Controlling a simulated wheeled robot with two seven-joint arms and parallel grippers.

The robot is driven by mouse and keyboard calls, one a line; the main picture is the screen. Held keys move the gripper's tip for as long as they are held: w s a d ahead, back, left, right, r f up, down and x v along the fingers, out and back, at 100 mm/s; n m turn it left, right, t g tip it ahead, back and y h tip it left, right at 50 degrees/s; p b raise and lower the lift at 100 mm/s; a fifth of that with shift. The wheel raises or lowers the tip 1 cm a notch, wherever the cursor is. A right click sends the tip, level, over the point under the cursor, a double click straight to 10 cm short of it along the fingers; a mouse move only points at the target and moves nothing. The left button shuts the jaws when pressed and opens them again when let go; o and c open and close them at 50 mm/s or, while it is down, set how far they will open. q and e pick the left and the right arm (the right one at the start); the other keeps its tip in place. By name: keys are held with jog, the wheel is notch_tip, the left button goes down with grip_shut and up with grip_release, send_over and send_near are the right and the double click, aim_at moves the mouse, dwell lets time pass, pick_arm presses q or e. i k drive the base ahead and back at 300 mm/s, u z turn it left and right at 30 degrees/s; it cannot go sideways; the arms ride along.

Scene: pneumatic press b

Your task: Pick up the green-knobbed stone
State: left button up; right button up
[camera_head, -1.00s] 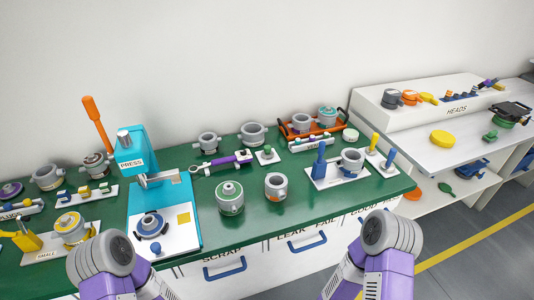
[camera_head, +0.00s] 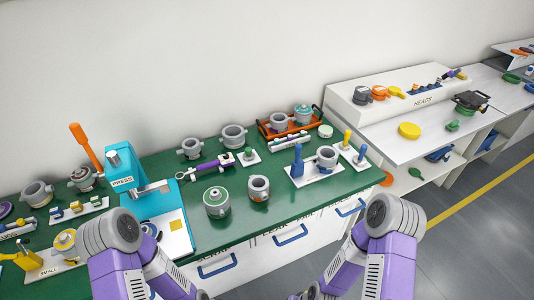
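A small white plate with a green knob (camera_head: 249,156) lies on the green bench top, behind the middle; it is the best match for the green-knobbed stone, though it is too small to be sure. A round grey pot with a green ring on top (camera_head: 216,202) stands in front of it. Only my arm links show at the bottom left and bottom right. Neither gripper can be made out, and no arm link touches the plate.
A purple-handled tool (camera_head: 212,165) lies just left of the plate. A grey cup with an orange mark (camera_head: 259,188) stands in front. The blue press (camera_head: 123,168) is at left, an orange tray (camera_head: 268,134) behind right. Bare green surface (camera_head: 245,222) lies at the front edge.

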aim_at(248, 156)
jog(key=z, duration=1.45)
jog(key=i, duration=1.6)
jog(key=u, duration=3.35)
